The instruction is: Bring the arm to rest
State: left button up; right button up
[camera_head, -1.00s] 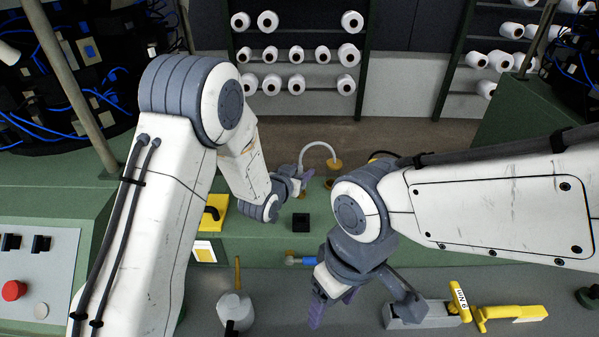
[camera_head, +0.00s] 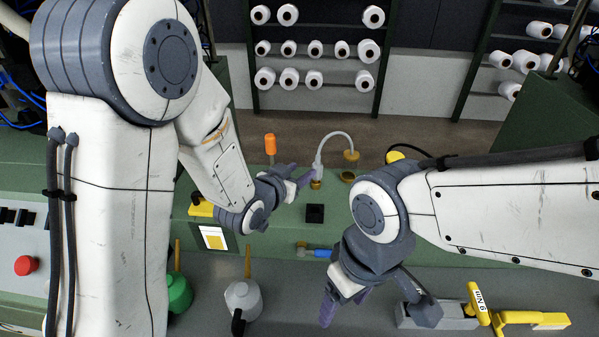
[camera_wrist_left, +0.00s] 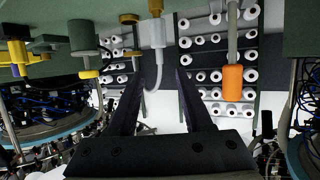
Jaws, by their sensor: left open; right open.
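My left arm comes in from the left, and its gripper (camera_head: 295,178) is over the green machine top. It is open and sits just left of the upright end of a white curved tube (camera_head: 338,136). In the left wrist view its two dark fingers (camera_wrist_left: 155,85) are spread. The tube (camera_wrist_left: 158,38) shows beyond them, and I see nothing held between them. My right gripper (camera_head: 345,303) is lower in the head view, pointing down over the grey front surface. It is open, with nothing visible in it.
A grey oil can (camera_head: 243,299), green can (camera_head: 178,293) and yellow-handled torque tool (camera_head: 478,303) are in front. Yarn shelves stand behind.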

pick_arm(q)
jog(key=shift+s+d, duration=0.1)
jog(key=s+m+g+y, duration=0.1)
jog(key=s+g, duration=0.5)
jog(key=s, duration=0.9)
jog(key=s+r+m+g+y, duration=0.1)
jog(key=s+g+y, duration=0.2)
jog(key=s, duration=1.2)
jog(key=g, duration=0.3)
jog(key=shift+a+m+g, duration=0.4)
